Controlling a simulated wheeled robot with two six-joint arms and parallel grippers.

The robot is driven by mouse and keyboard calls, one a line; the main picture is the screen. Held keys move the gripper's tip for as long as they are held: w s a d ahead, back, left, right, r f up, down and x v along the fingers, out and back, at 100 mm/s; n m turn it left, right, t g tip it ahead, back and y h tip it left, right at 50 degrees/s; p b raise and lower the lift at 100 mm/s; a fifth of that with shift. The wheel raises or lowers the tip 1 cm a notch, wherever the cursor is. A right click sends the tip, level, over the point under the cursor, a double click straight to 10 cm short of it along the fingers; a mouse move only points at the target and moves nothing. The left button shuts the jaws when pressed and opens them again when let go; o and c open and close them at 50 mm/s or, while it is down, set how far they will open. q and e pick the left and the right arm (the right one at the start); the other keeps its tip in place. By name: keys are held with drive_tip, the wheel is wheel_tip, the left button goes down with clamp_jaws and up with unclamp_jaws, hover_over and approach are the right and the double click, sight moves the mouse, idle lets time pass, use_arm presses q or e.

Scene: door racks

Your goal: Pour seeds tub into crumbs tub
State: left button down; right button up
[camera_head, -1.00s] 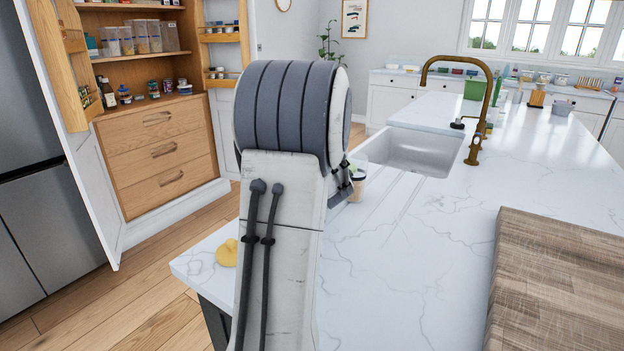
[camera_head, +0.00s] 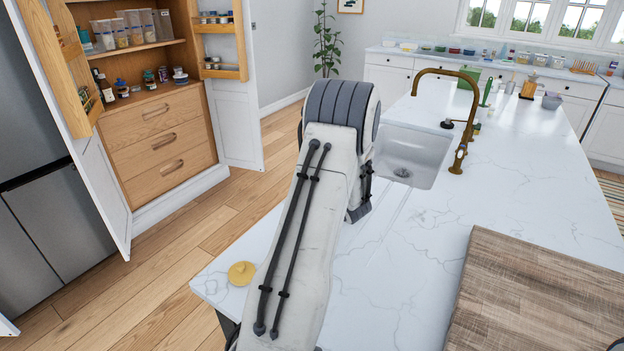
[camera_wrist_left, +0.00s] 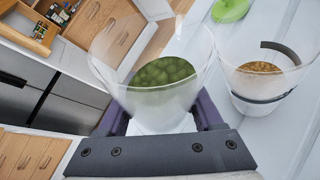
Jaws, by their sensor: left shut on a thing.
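My left gripper (camera_wrist_left: 161,112) is shut on the seeds tub (camera_wrist_left: 112,62), a clear tub with green seeds inside. The tub tilts a little in the left wrist view, and the seeds stay in it. The crumbs tub (camera_wrist_left: 263,105) stands open on the counter to its right. It is clear, with a dark band and brown-orange crumbs low inside. The two rims are close together; I cannot tell if they touch. In the head view my left arm hides both tubs and the gripper. My right gripper is not in view.
A green lid (camera_wrist_left: 230,10) lies beyond the tubs. A yellow lid (camera_head: 241,273) lies near the left edge of the marble counter (camera_head: 400,270). A wooden board (camera_head: 540,295) is at the right, with a sink (camera_head: 412,155) and brass tap (camera_head: 468,130) behind.

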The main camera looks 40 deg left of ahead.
use_arm(q)
drive_tip(key=r+m+g+y+p, duration=0.1)
drive_tip(key=r+m+p, duration=0.1)
drive_tip(key=p, duration=0.2)
drive_tip(key=r+m+g+p, duration=0.1)
drive_tip(key=r+p, duration=0.1)
drive_tip(key=p, duration=0.3)
drive_tip(key=s+r+m+g+y+p, duration=0.1)
drive_tip(key=m+g+p, duration=0.1)
drive_tip(key=p, duration=0.2)
drive_tip(key=shift+a+r+m+y, duration=0.2)
drive_tip(key=shift+r+m+y, duration=0.1)
drive_tip(key=shift+r, duration=0.1)
drive_tip(key=shift+d+r+m+g+y+p, duration=0.15)
drive_tip(key=shift+r+m+g+y+p, duration=0.4)
drive_tip(key=shift+r+m, duration=0.45)
idle(5.3)
